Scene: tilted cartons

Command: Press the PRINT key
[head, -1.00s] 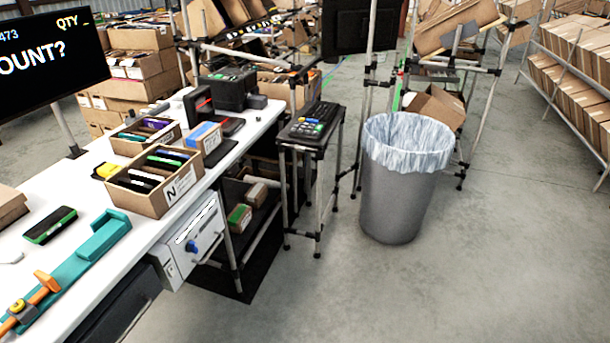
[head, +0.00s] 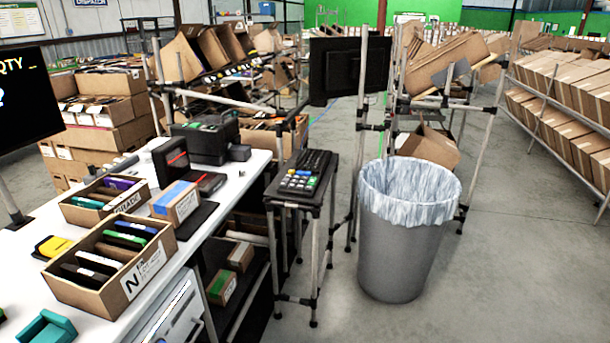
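A dark keypad with several coloured keys (head: 300,180) lies on a small black stand (head: 318,196) to the right of the white workbench. A black keyboard (head: 316,160) sits behind it on the same stand. The key labels are too small to read, so I cannot tell which key is PRINT. A black boxy device (head: 208,140), perhaps a printer, stands at the far end of the bench. Neither of my grippers shows in the head view.
The white workbench (head: 225,193) holds open cartons of coloured items (head: 112,275). A grey bin with a clear liner (head: 400,250) stands right of the keypad stand. A dark monitor (head: 350,68) hangs on a pole behind. Open floor (head: 520,270) lies at the right.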

